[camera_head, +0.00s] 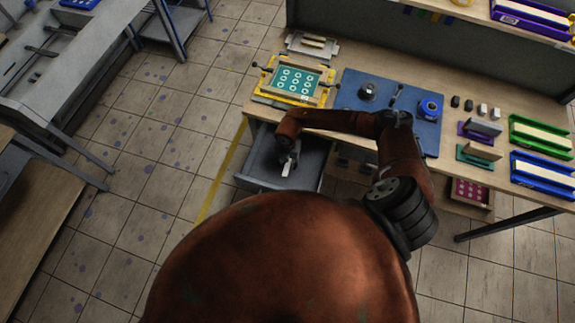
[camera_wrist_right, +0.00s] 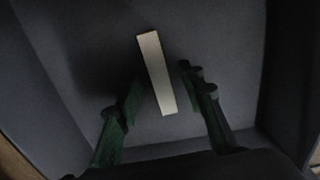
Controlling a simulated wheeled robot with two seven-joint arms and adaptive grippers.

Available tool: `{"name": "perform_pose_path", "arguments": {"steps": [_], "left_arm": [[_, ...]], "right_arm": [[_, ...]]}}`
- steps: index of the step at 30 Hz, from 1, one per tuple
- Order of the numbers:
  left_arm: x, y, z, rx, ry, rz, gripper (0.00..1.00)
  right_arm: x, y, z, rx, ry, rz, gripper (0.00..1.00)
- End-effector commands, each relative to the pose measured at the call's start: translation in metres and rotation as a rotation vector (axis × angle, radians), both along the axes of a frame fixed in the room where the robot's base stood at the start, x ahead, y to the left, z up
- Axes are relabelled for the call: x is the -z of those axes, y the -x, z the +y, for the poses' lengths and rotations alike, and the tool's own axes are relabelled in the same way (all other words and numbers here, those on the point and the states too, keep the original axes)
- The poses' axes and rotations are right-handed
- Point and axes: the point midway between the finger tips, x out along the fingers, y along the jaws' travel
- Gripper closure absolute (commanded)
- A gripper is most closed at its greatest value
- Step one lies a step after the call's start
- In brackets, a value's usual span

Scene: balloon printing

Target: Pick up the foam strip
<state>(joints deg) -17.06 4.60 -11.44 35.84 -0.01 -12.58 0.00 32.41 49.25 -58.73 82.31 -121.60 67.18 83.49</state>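The foam strip (camera_wrist_right: 154,66) is a thin pale bar in the open drawer, seen in the right wrist view. It lies on or over the dark drawer floor, with its near end between my right gripper's fingers. My right gripper (camera_wrist_right: 168,98) is open, with one green-padded finger on each side of the strip and a gap at both sides. In the head view my right gripper (camera_head: 288,162) reaches down into the drawer (camera_head: 262,184), and a small pale piece shows at its tips. My left gripper is not in view.
The drawer walls stand close around my right gripper. Above is the workbench (camera_head: 330,60) with a yellow-framed printing screen (camera_head: 294,79), a blue mat (camera_head: 350,82), and green (camera_head: 541,136) and blue (camera_head: 543,172) trays at the right.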

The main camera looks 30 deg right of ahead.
Motion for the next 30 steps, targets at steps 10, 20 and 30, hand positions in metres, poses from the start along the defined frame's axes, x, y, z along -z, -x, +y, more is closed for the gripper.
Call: {"name": "perform_pose_path", "arguments": {"steps": [10, 20, 30], "left_arm": [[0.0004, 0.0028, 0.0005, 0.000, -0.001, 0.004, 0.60], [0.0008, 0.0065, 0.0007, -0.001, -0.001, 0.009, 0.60], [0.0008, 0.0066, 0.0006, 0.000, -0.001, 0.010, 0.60]], "right_arm": [[0.0053, -0.0001, -0.0003, 0.000, 0.000, -0.001, 0.67], [0.0050, -0.0002, -0.0002, 0.000, 0.000, -0.001, 0.90], [0.0041, -0.0003, -0.0002, 0.000, 0.000, -0.001, 0.93]]}}
